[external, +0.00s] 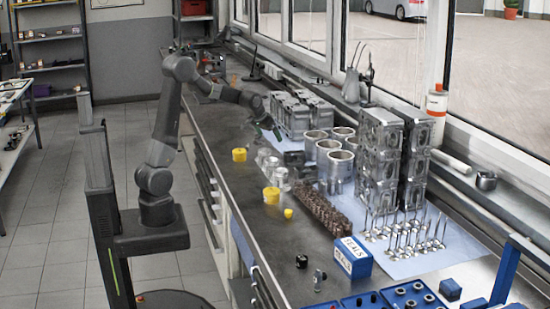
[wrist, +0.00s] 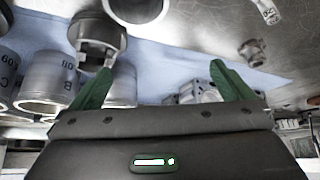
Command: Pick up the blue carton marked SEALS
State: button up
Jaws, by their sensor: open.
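The blue carton marked SEALS (external: 353,258) stands on the bench near its front edge, in the lower middle of the external view. White labels with dark lettering show on its top and side. It does not show in the wrist view. My gripper (external: 270,128) is much farther back along the bench, above the metal parts and well apart from the carton. In the wrist view my gripper (wrist: 167,82) has its two green fingers spread wide, with nothing held between them.
Blue trays (external: 400,296) of small parts lie right of the carton. Several upright valves (external: 405,230) stand behind it, and a brown camshaft-like row (external: 325,208) lies to its left. Yellow caps (external: 271,195), cylinder sleeves (external: 340,165) and tall metal blocks (external: 380,160) crowd the bench.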

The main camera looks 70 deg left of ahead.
jog(key=shift+c, duration=1.4)
